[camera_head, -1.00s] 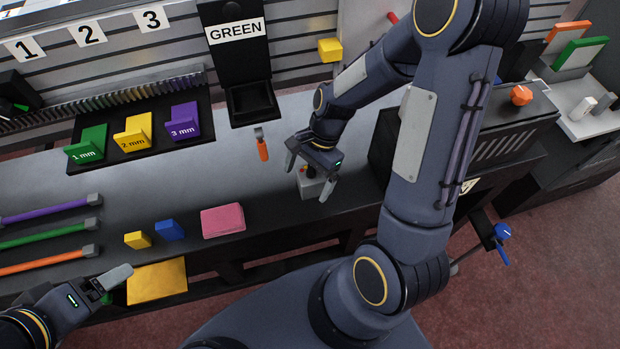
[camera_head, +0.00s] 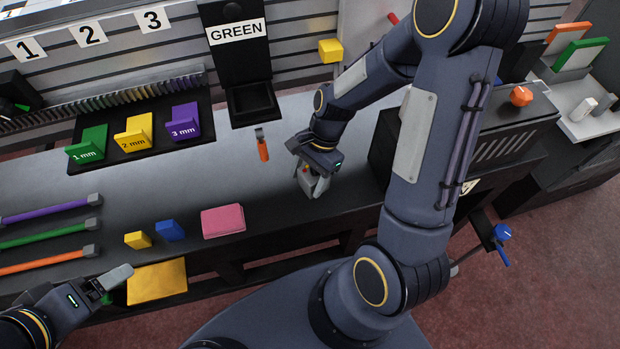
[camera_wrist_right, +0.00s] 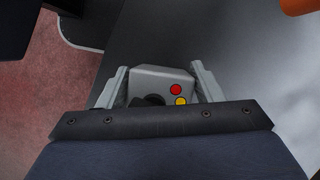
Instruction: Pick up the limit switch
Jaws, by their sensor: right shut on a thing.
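The limit switch (camera_wrist_right: 160,80) is a small grey box with a red and a yellow round spot on top and a dark part partly hidden by the gripper body. It sits near the front edge of the grey table, and in the head view only a little of it (camera_head: 312,182) shows between the fingers. My right gripper (camera_head: 312,188) is shut on it from above, with one finger on each side; it also shows in the right wrist view (camera_wrist_right: 158,82). My left gripper (camera_head: 115,282) is at the lower left, away from the switch; its jaw opening is unclear.
An orange-handled tool (camera_head: 263,148) lies left of the right gripper. A pink block (camera_head: 223,221), a blue block (camera_head: 170,230) and a yellow block (camera_head: 138,240) lie along the front edge. A dark box (camera_head: 384,145) stands close on the right. A black bin (camera_head: 252,102) is behind.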

